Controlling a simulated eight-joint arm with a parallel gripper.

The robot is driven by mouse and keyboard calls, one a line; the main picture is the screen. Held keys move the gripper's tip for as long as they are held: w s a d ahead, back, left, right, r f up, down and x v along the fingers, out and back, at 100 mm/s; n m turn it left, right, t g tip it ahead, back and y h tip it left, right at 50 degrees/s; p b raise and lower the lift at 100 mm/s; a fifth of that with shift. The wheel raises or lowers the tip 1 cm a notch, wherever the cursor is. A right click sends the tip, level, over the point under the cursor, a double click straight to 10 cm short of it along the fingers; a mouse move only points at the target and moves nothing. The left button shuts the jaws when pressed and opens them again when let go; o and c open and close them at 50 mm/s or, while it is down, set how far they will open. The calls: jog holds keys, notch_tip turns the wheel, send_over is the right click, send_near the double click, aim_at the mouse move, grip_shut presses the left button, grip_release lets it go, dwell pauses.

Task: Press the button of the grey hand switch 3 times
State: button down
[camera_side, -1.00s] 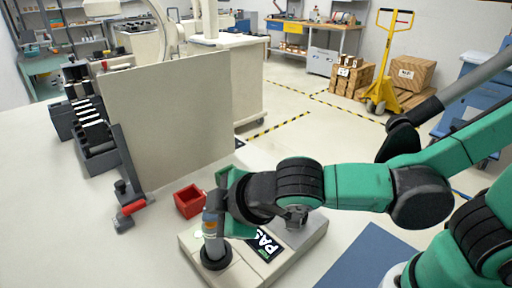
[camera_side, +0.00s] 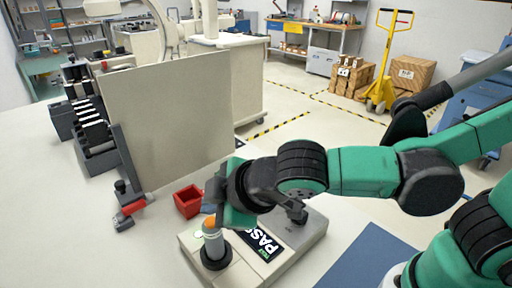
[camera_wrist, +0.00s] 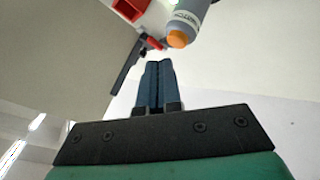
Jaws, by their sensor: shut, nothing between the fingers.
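The grey hand switch (camera_side: 213,243) stands upright in a black ring on the beige box. Its orange button (camera_side: 210,224) is on top, and the button also shows in the wrist view (camera_wrist: 178,39). My gripper (camera_side: 208,206) is close above the button in the side view, its blue fingers partly hidden by the green gripper body. In the wrist view the fingertips (camera_wrist: 159,65) are shut together and empty. They show apart from the button there, with the button ahead and a little to the right.
A tall beige panel (camera_side: 175,120) and a dark rack (camera_side: 95,135) stand to the left. The front left table is clear.

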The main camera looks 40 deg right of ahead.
jog(key=shift+r, duration=2.45)
dwell(0.6)
notch_tip(320, 180, up, 4)
jog(key=shift+f, duration=0.1)
dwell(0.3)
jog(key=shift+f, duration=4.45)
jog(key=shift+f, duration=0.15)
jog(key=shift+f, duration=0.25)
